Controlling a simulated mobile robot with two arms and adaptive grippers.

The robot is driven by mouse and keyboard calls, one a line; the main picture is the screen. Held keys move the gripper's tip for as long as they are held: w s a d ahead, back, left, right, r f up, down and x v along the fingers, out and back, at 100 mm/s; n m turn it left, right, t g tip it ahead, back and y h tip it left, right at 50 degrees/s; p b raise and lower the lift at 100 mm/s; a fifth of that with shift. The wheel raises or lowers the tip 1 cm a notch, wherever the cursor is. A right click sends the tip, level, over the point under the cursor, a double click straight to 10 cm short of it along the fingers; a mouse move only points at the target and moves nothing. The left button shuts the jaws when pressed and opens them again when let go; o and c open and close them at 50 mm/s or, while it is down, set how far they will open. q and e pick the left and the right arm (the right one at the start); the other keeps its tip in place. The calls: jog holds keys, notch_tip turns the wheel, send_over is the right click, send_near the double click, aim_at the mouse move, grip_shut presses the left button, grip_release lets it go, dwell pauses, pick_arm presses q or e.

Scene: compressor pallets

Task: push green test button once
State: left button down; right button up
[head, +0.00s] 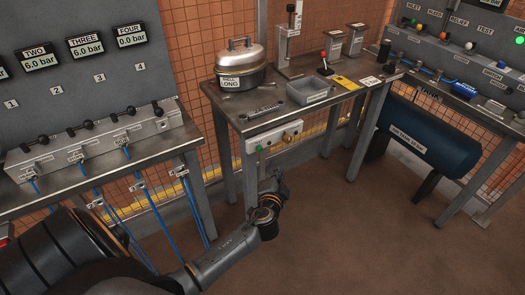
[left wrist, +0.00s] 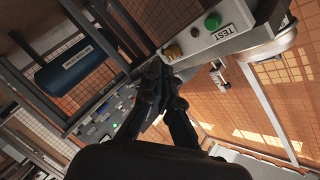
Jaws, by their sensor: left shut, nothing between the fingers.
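The green test button (left wrist: 212,22) is a round green cap on a pale control box (left wrist: 232,24), beside a label reading TEST, in the left wrist view. In the head view the control box (head: 275,136) is fixed under the front edge of the middle table, with the green button (head: 259,147) at its left end. My left gripper (head: 277,183) is below the box in the head view, apart from the button. In the left wrist view its dark fingers (left wrist: 158,72) are shut and empty, near the box's yellowish knob end. My right gripper is not in view.
The middle table (head: 237,122) carries a lidded pot (head: 240,68), a grey bin (head: 308,92) and a red-knobbed lever (head: 325,66). A blue tank (head: 425,135) lies at the right. Blue hoses (head: 150,220) hang from the left bench. The brown floor is clear in front.

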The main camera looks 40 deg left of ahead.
pick_arm(q)
jog(key=w+a, duration=0.3)
jog(key=a, duration=0.5)
jog(key=shift+w, duration=0.2)
jog(key=shift+a, duration=0.1)
dwell(1.4)
jog(key=shift+w+a, duration=0.2)
jog(key=shift+a, duration=0.1)
jog(key=shift+w+a+b, duration=0.15)
jog(key=shift+a+b, duration=0.2)
jog(key=shift+a, duration=0.15)
dwell(0.9)
jog(key=shift+d, duration=0.1)
jog(key=shift+s+d, duration=0.35)
jog(key=shift+d, duration=0.45)
jog(key=shift+s+d, duration=0.3)
jog(key=shift+d, duration=0.45)
jog(key=shift+s+d, duration=0.35)
jog(key=shift+d, duration=0.45)
jog(key=shift+s+d, duration=0.3)
jog(key=shift+d, duration=0.45)
